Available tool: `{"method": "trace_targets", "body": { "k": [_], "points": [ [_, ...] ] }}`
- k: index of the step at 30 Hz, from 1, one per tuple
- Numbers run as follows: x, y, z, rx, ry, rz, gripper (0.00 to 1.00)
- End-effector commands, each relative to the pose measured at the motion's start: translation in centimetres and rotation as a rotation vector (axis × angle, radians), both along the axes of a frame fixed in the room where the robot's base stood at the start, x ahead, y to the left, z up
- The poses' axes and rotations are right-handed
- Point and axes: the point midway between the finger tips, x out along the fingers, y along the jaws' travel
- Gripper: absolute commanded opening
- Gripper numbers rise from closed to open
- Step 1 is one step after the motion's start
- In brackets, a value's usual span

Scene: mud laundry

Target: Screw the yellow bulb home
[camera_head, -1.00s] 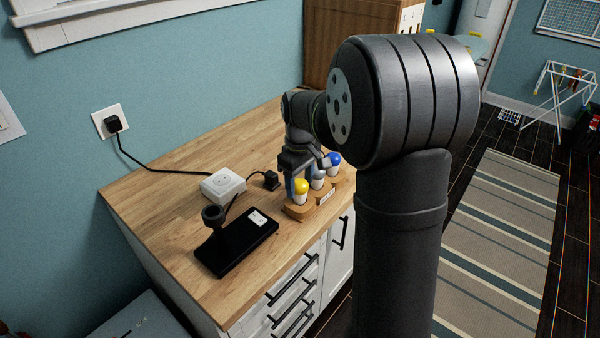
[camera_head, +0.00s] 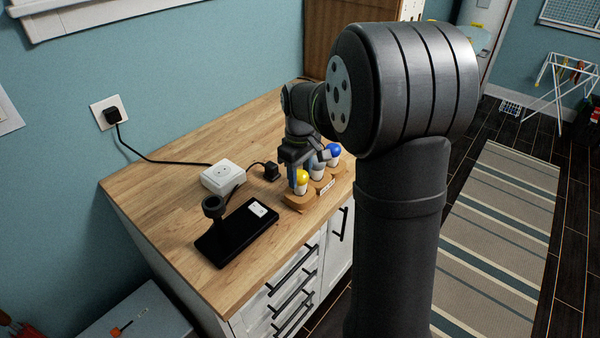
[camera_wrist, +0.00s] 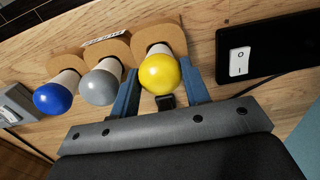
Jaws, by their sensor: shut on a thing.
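The yellow bulb (camera_head: 301,176) stands at the near end of a wooden rack (camera_head: 299,201); it also shows in the wrist view (camera_wrist: 160,74). My gripper (camera_wrist: 160,88) is shut on the yellow bulb, with one blue finger on each side of it. In the head view my gripper (camera_head: 302,168) reaches down over the rack and partly covers the bulbs. A black lamp base (camera_head: 237,236) with an empty round socket (camera_head: 213,204) and a white switch (camera_head: 257,209) stands to the left on the counter.
A grey bulb (camera_wrist: 100,87) and a blue bulb (camera_wrist: 53,97) stand beside the yellow one in the rack. A white outlet box (camera_head: 222,178) and a black plug (camera_head: 271,172) lie behind the lamp base. The wooden counter (camera_head: 160,195) is clear at left.

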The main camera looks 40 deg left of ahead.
Motion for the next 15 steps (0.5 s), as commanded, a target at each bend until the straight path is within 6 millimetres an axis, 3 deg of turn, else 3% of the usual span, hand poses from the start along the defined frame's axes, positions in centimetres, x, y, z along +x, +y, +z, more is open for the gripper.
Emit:
{"method": "trace_targets", "body": {
  "k": [15],
  "points": [
    [0.03,0.02,0.53,0.001,-0.001,0.0,0.15]
  ]
}}
